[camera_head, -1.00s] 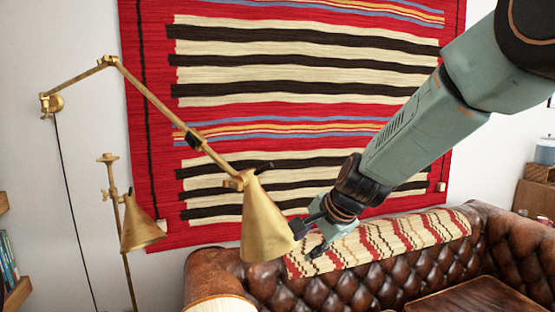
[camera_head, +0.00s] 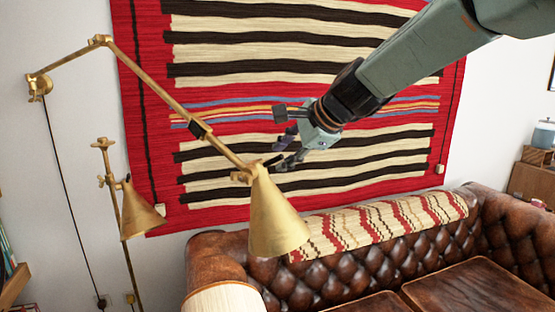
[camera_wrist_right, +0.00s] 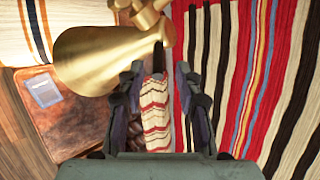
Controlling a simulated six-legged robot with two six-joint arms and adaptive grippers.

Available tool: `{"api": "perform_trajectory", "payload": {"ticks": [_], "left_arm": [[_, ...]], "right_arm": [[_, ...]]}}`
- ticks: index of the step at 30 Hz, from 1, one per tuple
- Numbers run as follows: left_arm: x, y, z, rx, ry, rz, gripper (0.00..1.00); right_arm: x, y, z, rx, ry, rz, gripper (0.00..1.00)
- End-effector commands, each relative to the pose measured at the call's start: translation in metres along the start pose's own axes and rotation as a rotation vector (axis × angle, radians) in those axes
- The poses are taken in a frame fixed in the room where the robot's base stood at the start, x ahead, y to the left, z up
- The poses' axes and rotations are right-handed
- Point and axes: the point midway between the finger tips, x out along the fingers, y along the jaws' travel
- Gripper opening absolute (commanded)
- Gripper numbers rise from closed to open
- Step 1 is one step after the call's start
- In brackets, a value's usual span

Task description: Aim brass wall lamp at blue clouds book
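The brass wall lamp has a cone shade (camera_head: 275,218) that hangs at the end of a jointed arm (camera_head: 150,85), its wide mouth pointing down and slightly right. A dark knob (camera_head: 272,161) sits at the shade's top. My right gripper (camera_head: 283,150) is open and empty, close above the knob. In the right wrist view the fingers (camera_wrist_right: 162,88) stand apart, with the knob (camera_wrist_right: 158,57) between and beyond their tips; contact cannot be told. The shade (camera_wrist_right: 95,62) lies left of them. A small blue-grey book (camera_wrist_right: 44,90) lies on brown leather; its cover is too small to identify. My left gripper is not in view.
A second brass lamp (camera_head: 138,212) stands at the left. A striped rug (camera_head: 300,185) hangs on the wall behind. A brown leather sofa (camera_head: 345,280) with a striped throw (camera_head: 385,222) is below.

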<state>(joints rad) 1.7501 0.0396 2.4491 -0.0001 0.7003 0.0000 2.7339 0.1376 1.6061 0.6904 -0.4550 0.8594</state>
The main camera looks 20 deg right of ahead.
Motion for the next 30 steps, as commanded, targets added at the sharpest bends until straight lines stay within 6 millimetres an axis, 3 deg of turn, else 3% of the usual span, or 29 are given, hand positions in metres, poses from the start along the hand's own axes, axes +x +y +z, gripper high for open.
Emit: {"api": "perform_trajectory", "payload": {"ticks": [6, 16, 28, 30], "left_arm": [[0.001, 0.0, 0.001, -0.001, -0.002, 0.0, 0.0], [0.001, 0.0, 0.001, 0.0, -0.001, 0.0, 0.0], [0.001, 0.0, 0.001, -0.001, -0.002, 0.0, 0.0], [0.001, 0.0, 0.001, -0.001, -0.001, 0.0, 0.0]], "right_arm": [[0.024, -0.001, 0.0, 0.0, 0.0, 0.001, 0.35], [0.03, -0.002, 0.0, 0.0, 0.0, 0.0, 0.35], [0.03, -0.003, 0.0, 0.0, 0.0, 0.0, 0.02], [0.03, -0.002, 0.0, 0.0, 0.001, 0.0, 0.0]]}}
